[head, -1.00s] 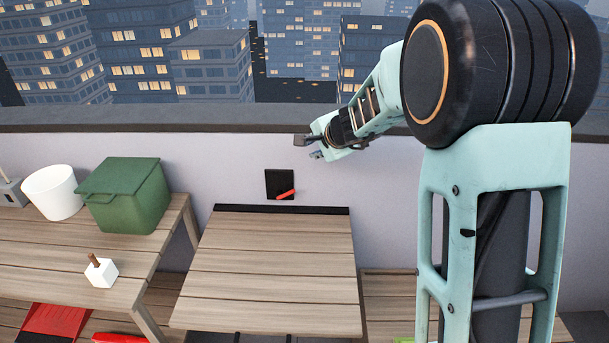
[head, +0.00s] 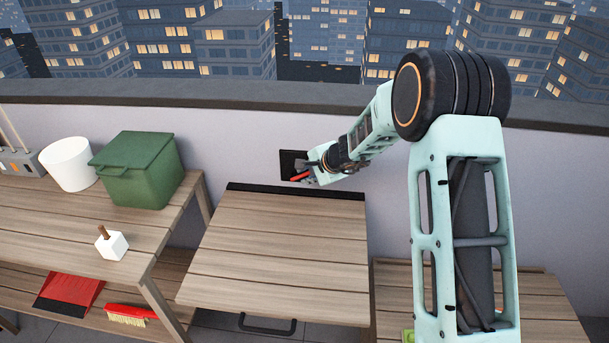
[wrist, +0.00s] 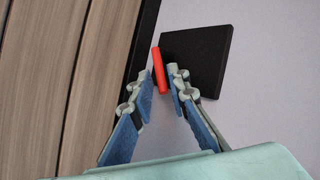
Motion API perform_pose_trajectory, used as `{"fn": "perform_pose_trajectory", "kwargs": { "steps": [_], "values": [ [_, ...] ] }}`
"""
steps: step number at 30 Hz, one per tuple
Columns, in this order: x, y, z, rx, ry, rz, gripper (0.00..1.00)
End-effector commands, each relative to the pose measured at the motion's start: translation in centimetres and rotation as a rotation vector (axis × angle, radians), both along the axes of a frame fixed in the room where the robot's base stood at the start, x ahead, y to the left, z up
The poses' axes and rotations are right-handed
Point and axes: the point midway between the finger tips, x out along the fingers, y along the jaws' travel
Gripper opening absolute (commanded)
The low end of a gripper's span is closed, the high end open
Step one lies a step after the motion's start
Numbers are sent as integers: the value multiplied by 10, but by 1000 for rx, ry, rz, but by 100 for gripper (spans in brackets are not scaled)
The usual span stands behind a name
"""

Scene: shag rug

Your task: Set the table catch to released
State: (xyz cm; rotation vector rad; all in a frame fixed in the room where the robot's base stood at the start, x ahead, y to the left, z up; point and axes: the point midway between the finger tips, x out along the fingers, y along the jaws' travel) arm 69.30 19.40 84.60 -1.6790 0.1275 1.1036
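The table catch is a black square plate (head: 290,160) on the wall, just above the back edge of the wooden table (head: 280,250). It carries a red lever (head: 299,178), which slants slightly up to the right in the head view. My gripper (head: 309,172) is at the plate and partly covers it. In the wrist view the red lever (wrist: 159,70) stands between the two fingers of my gripper (wrist: 155,82), close to the right finger. A gap shows on the left finger's side, so the fingers look open. Whether the right finger touches the lever cannot be told.
A black strip (head: 300,196) runs along the table's back edge. A side bench (head: 60,215) on the left holds a green bin (head: 140,180), a white pot (head: 68,165) and a white block with a brown handle (head: 112,245). A red dustpan (head: 70,290) and brush (head: 130,313) lie below.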

Motion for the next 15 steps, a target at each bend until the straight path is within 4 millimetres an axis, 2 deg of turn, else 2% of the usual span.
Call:
{"fn": "perform_pose_trajectory", "kwargs": {
  "steps": [6,15],
  "values": [
    [8,5,-10,0,0,-1,16],
    [9,6,-11,-1,0,-1,16]
  ]
}}
